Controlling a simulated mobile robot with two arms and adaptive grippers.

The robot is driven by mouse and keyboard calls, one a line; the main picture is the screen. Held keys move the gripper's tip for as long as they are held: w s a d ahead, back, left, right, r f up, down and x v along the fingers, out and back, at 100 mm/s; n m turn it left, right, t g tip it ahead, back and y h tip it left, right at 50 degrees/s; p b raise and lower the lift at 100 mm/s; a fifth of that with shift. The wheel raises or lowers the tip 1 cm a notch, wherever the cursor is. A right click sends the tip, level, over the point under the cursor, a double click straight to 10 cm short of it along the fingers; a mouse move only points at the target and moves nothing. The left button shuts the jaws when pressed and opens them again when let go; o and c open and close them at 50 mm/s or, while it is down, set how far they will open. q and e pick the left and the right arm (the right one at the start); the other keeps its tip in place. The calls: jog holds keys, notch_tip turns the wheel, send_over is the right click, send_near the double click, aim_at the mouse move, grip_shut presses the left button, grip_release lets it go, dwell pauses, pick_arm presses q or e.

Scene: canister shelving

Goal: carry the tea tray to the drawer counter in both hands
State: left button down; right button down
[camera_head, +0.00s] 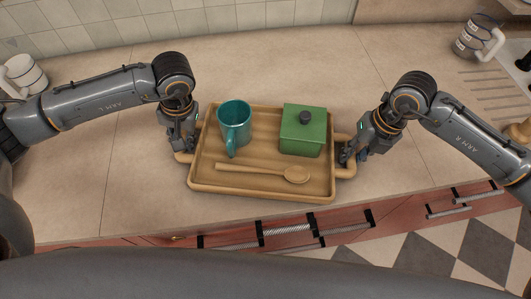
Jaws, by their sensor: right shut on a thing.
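The wooden tea tray (215,180) is level at the front of the beige counter, near its front edge. I cannot tell whether it rests on the counter or is just above it. On it are a teal mug (234,122), a green lidded box (302,135) with a dark knob, and a wooden spoon (255,172). My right gripper (346,155) is shut on the tray's right handle. My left gripper (184,148) is at the left handle; its fingers are partly hidden, so its grip is unclear.
The counter (90,120) is bare around the tray. A white mug (24,74) stands at the far left, and striped mugs (472,40) at the back right by a grooved drainer area. Red drawers (285,235) with bar handles are below the front edge, above a checkered floor (430,250).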

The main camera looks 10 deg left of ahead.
pick_arm(q)
jog(key=c, duration=1.2)
grip_release()
pick_arm(e)
jog(key=c, duration=1.2)
grip_release()
pick_arm(q)
jog(key=shift+o, duration=0.2)
pick_arm(e)
jog(key=shift+o, duration=0.2)
pick_arm(q)
notch_tip(320, 180, up, 12)
jog(key=d, duration=0.2)
jog(key=shift+f, duration=0.15)
pick_arm(e)
notch_tip(320, 180, up, 12)
jog(key=d, duration=0.2)
jog(key=shift+d+f, duration=0.15)
jog(key=shift+d, duration=0.05)
pick_arm(q)
jog(key=shift+d, duration=0.1)
